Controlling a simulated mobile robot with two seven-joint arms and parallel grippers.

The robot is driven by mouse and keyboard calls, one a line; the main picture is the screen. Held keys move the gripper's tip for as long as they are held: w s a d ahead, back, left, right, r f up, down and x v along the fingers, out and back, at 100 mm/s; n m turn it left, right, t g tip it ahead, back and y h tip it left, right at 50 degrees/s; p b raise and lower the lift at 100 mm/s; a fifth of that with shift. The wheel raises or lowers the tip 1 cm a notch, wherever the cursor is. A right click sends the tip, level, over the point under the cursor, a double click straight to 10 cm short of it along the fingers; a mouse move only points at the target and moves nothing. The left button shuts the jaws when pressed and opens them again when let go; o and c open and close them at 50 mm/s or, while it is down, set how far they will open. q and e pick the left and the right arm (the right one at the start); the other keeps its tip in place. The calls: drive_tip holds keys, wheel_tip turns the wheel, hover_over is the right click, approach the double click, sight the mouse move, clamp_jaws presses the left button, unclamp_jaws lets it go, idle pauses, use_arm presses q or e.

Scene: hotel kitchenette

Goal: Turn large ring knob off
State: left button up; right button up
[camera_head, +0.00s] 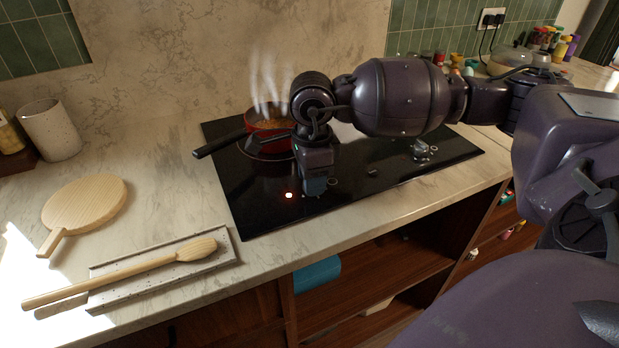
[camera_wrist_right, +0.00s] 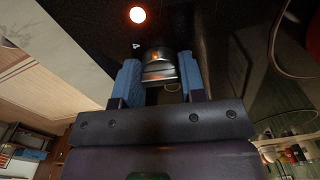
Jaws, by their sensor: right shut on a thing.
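My right gripper (camera_head: 315,187) points down at the front part of the black hob (camera_head: 258,217). In the right wrist view its two blue fingers (camera_wrist_right: 160,82) are shut on a rounded metal knob (camera_wrist_right: 158,57), which stands between them. In the head view the gripper hides this knob. A red light (camera_head: 289,195) glows on the hob just left of the gripper; it also shows bright in the wrist view (camera_wrist_right: 138,14). A red pan (camera_head: 262,128) with a black handle stands steaming at the back left of the hob. My left gripper is not in view.
A white cup (camera_head: 50,130) stands at the back left. Metal pieces (camera_head: 422,150) sit on the hob's right. Open shelves (camera_head: 400,262) are below.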

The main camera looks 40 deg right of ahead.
drive_tip(key=shift+n, duration=1)
drive_tip(key=o, duration=0.9)
drive_tip(key=shift+r, duration=0.1)
